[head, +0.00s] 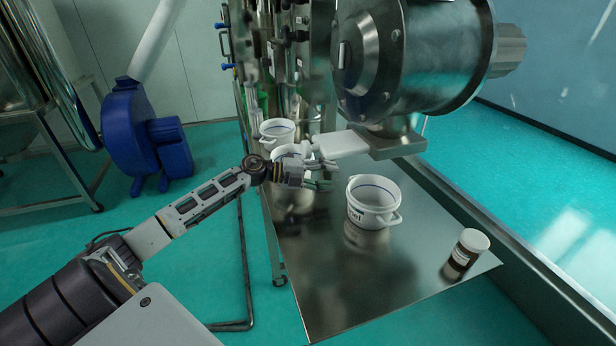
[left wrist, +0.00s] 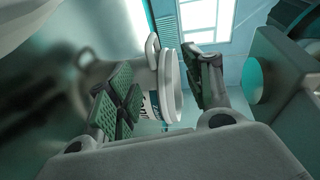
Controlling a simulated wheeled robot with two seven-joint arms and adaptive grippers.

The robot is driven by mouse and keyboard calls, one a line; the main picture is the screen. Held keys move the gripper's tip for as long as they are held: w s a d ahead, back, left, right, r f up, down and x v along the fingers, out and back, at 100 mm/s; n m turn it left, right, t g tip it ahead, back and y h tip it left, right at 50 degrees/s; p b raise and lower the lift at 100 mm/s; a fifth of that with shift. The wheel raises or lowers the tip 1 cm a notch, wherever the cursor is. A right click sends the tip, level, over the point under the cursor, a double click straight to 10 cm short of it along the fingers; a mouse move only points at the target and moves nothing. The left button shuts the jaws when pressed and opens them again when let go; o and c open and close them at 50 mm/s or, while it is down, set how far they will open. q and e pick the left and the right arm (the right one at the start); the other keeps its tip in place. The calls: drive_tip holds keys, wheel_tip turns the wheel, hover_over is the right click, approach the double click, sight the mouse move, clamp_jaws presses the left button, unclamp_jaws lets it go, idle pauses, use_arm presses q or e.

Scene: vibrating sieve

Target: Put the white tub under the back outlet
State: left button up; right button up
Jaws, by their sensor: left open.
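A white tub (head: 372,205) with side handles and a dark printed label stands upright on the steel table. My left gripper (head: 322,173) is open and empty, up and left of this tub, apart from it in the head view. In the left wrist view, a white labelled tub (left wrist: 168,85) shows beyond and between the spread green-padded fingers (left wrist: 160,95). A second white tub (head: 277,131) stands farther back. A third (head: 288,151) is partly hidden behind my left gripper. A pale flat spout (head: 341,145) juts left from the machine; I cannot tell which outlet it is. My right gripper is not in view.
The large steel drum machine (head: 420,55) overhangs the table's back. The front of the steel table (head: 345,285) is clear. A blue blower (head: 140,135) stands on the floor at left.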

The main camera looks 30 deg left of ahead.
use_arm(q)
drive_tip(key=shift+b+v, duration=0.4)
drive_tip(key=shift+v, duration=2.6)
drive_tip(key=shift+c, duration=0.4)
idle(0.4)
